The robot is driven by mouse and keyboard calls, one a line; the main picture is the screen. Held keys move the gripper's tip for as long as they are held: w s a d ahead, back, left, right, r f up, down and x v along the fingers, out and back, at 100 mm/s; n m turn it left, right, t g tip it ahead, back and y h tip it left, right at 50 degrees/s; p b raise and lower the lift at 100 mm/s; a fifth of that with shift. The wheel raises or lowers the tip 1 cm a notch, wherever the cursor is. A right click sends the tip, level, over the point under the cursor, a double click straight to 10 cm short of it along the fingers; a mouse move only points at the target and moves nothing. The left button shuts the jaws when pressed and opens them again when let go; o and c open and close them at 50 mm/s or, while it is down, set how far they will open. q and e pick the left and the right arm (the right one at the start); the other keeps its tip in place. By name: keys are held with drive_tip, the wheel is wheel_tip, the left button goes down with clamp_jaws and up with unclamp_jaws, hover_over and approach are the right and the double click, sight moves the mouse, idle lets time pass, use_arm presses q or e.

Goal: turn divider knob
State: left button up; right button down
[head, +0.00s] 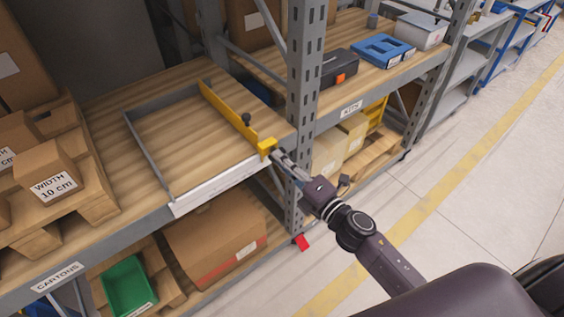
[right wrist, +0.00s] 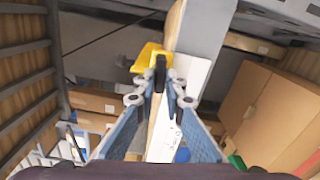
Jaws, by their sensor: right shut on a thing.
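The yellow divider (head: 222,105) stands on the wooden shelf, running from the back to the front edge. A small black knob (head: 246,119) stands up on it, apart from my gripper. My right gripper (head: 274,153) is at the divider's front end, shut on the yellow end piece (head: 266,146). In the right wrist view the fingers (right wrist: 161,80) close together at the yellow piece (right wrist: 149,57). A narrow black part shows there, and I cannot tell whether it is fingertip or a second knob. My left gripper is not in view.
A grey frame (head: 148,152) with a white front strip (head: 215,190) lies left of the divider. A rack post (head: 306,90) rises close behind my right arm. Cartons (head: 46,172) sit on a pallet at left. The aisle floor (head: 450,190) is clear at right.

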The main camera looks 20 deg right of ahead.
drive_tip(key=shift+n, duration=1)
drive_tip(key=c, duration=2)
unclamp_jaws()
drive_tip(key=v, duration=1.2)
